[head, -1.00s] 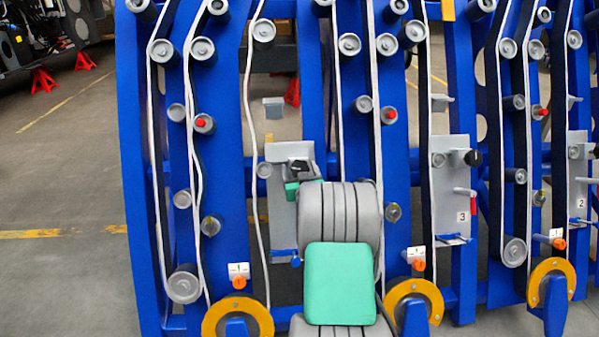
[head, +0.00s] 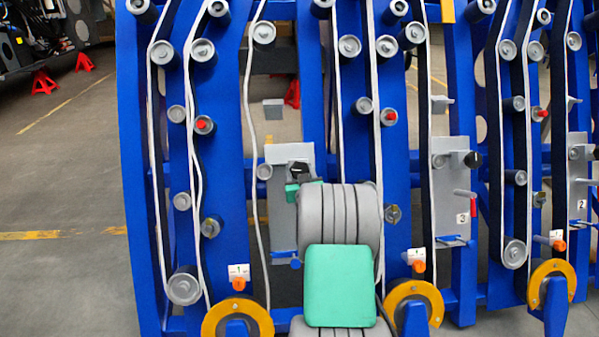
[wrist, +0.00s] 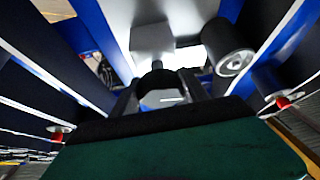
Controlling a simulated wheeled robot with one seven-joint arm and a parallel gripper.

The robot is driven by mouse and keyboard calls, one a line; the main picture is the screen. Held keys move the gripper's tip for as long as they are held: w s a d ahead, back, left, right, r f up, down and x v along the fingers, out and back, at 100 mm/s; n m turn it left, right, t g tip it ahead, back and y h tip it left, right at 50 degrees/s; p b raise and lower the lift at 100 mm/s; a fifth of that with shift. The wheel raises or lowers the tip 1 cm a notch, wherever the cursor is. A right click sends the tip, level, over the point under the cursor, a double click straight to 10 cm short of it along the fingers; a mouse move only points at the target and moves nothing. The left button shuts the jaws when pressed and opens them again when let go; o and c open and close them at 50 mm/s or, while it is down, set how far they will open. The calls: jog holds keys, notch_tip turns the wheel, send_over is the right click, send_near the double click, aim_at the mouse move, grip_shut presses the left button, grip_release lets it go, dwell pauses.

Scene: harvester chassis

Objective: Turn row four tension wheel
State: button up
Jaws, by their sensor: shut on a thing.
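The row four tension wheel is a small black knob (head: 299,170) on a grey plate (head: 279,215) between blue uprights, left of centre in the head view. The plate's number is not visible; my arm covers its right part. My gripper (head: 300,181) is at the knob, shut on it. In the wrist view the black knob (wrist: 158,80) shows ahead, between the dark fingers of my gripper (wrist: 160,97). The contact itself is mostly hidden.
Similar plates marked 3 (head: 461,218) and 2 (head: 581,203) stand to the right. Rollers and pale belts line the blue frame (head: 224,150) around my arm. Yellow rings (head: 238,318) sit low in front. Open floor (head: 60,200) lies left.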

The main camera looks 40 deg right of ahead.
jog(key=shift+r+m, duration=0.1)
jog(key=shift+m, duration=0.4)
jog(key=shift+w+a+m+g+h+p, duration=0.1)
jog(key=shift+m+g+h+p, duration=0.25)
jog(key=shift+m+h, duration=0.35)
jog(key=m+b, duration=0.1)
jog(key=m+g+h+b, duration=0.1)
jog(key=m, duration=0.1)
jog(key=shift+f+m+g+b, duration=0.25)
jog(key=shift+f+m+b, duration=0.05)
jog(key=shift+f+b, duration=0.1)
jog(key=m+g+h+b, duration=0.1)
jog(key=m+g+b, duration=0.1)
jog(key=m+b, duration=0.2)
jog(key=shift+m+b, duration=0.3)
jog(key=shift+b, duration=0.25)
jog(key=m+g+b, duration=0.2)
jog(key=m, duration=0.1)
jog(key=shift+r+h, duration=0.25)
jog(key=shift+h, duration=0.15)
jog(key=shift+r+m+b, duration=0.1)
jog(key=shift+m+b, duration=0.2)
jog(key=shift+b, duration=0.1)
jog(key=o, duration=1.4)
